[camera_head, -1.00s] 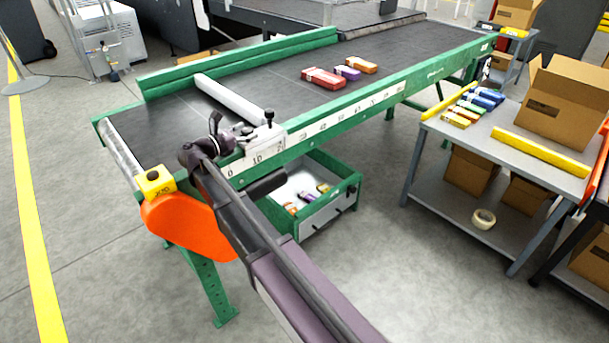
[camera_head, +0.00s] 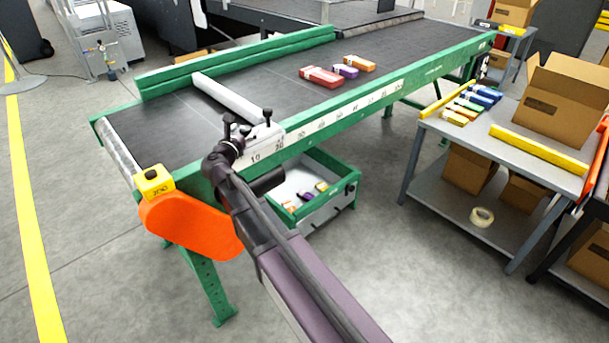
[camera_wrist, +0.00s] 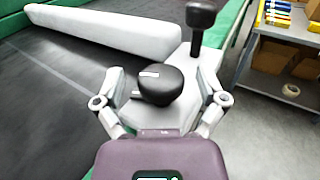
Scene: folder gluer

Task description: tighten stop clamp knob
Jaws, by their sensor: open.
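The stop clamp knob (camera_wrist: 160,85) is black and round with a white mark. In the wrist view it sits on the pale clamp block (camera_wrist: 186,68) between the two fingers of my gripper (camera_wrist: 163,92). The fingers stand open on either side of it, and I cannot tell whether they touch it. A second black knob on a stem (camera_wrist: 203,18) stands just beyond. A white stop bar (camera_wrist: 120,30) runs from the block across the belt; it also shows in the head view (camera_head: 228,98). There my arm hides most of the clamp and my gripper.
The green-railed conveyor (camera_head: 330,123) has red, purple and orange cartons on its belt. A yellow button box (camera_head: 153,181) and orange guard (camera_head: 190,228) are at the near left end. A grey table (camera_head: 470,140) stands right.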

